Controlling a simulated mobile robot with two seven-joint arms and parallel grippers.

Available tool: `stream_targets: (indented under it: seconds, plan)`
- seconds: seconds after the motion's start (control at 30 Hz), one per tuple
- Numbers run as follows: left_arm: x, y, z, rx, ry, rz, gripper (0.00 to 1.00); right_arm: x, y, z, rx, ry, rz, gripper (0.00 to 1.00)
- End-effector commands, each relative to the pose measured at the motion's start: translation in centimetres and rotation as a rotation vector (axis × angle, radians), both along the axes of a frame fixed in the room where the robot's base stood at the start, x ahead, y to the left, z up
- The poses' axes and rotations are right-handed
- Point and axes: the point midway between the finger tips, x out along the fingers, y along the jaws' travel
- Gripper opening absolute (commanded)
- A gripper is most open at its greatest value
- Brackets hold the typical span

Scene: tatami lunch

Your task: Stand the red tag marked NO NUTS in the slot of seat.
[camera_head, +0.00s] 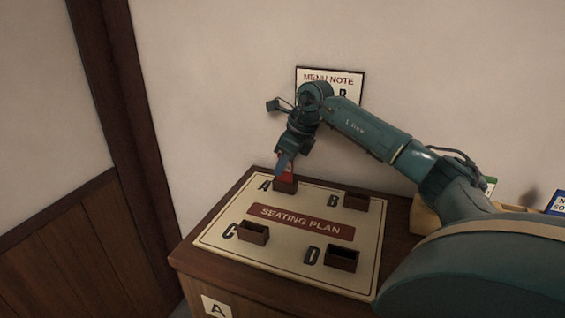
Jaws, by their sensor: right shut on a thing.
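My right gripper (284,161) is shut on a red tag (288,172) at slot A. The tag's lower edge meets the top of the small brown slot box A (286,186); I cannot tell whether it is inside. Its lettering is not readable. Slot boxes B (356,202), C (253,236) and D (342,262) look empty on the cream seating plan board (210,238). A menu note (330,78) on the wall is partly hidden by my right arm; a letter B shows on it. My left gripper is not in view.
The board lies on a dark wooden cabinet (188,260) against the wall. A light wooden holder (425,222) with a green-edged tag (490,185) is partly behind my right arm. A blue-edged card (556,203) shows at the right edge. The board's middle is clear.

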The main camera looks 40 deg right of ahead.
Motion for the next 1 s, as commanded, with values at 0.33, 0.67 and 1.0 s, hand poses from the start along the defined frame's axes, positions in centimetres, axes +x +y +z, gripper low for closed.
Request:
stream_targets:
  seconds: [0.33, 0.67, 1.0]
  plan:
    - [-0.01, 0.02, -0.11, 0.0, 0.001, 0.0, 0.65, -0.01, -0.01, -0.28, 0.0, 0.0, 0.0, 0.0]
    - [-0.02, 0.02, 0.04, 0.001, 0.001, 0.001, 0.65, -0.03, -0.01, -0.52, 0.0, 0.0, 0.0, 0.0]
    - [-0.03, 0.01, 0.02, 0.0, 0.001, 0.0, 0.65, -0.02, -0.01, -0.52, 0.0, 0.0, 0.0, 0.24]
